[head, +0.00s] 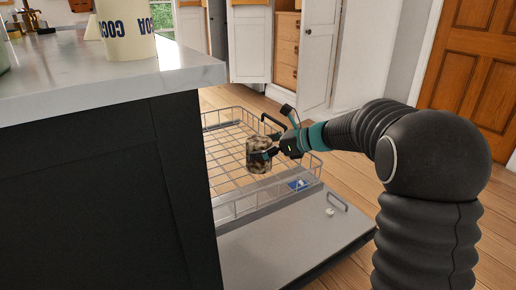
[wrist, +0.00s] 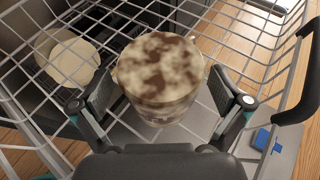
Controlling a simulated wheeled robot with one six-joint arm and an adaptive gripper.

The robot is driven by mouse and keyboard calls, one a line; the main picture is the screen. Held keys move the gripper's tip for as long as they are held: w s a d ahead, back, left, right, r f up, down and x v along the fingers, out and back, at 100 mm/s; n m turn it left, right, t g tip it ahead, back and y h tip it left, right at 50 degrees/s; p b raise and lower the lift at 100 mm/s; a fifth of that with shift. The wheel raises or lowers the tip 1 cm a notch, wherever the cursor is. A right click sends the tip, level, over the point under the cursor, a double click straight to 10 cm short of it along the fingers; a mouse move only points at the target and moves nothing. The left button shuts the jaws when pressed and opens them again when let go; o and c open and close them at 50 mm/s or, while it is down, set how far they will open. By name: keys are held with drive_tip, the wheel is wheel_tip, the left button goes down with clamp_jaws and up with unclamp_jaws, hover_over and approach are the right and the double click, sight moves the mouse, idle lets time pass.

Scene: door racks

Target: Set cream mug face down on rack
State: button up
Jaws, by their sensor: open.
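A mug mottled in cream and brown (head: 258,157) is at the dishwasher rack (head: 225,165). In the wrist view the mug (wrist: 158,72) shows a closed, mottled round end towards the camera, so it looks face down. My gripper (head: 270,152) is at the mug's right side in the head view. In the wrist view my gripper (wrist: 160,105) is open, with one finger on each side of the mug and small gaps. The mug's mouth and its contact with the wires are hidden.
A plain cream round item (wrist: 72,62) lies at the rack's left in the wrist view. The open dishwasher door (head: 295,235) extends in front. A blue item (head: 298,184) sits near the rack's front. The counter (head: 100,75) holds a cream container with inverted lettering (head: 127,30).

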drive_tip(key=p+v, duration=0.1)
drive_tip(key=v, duration=1)
drive_tip(key=s+n+h, duration=0.1)
drive_tip(key=s, duration=0.2)
drive_tip(key=s+n, duration=0.2)
drive_tip(key=s+a+n+g+h, duration=0.1)
drive_tip(key=s, duration=0.2)
drive_tip(key=shift+s+r+n+h, duration=0.1)
drive_tip(key=shift+s+n+h, duration=0.2)
drive_tip(key=shift+s, duration=0.1)
drive_tip(key=s+d+f+n+h, duration=0.2)
drive_tip(key=s+n, duration=0.3)
drive_tip(key=s, duration=0.3)
drive_tip(key=s+d+f+n+t+h, duration=0.1)
drive_tip(key=s+d+f+n+h, duration=0.1)
drive_tip(key=s+d+n+h, duration=0.2)
drive_tip(key=s+d+f+n+t+h, duration=0.1)
drive_tip(key=s+d+f+n+h, duration=0.1)
drive_tip(key=s+n, duration=0.6)
drive_tip(key=shift+s+d+h, duration=0.85)
drive_tip(key=shift+s+h, duration=0.25)
drive_tip(key=shift+s, duration=1.55)
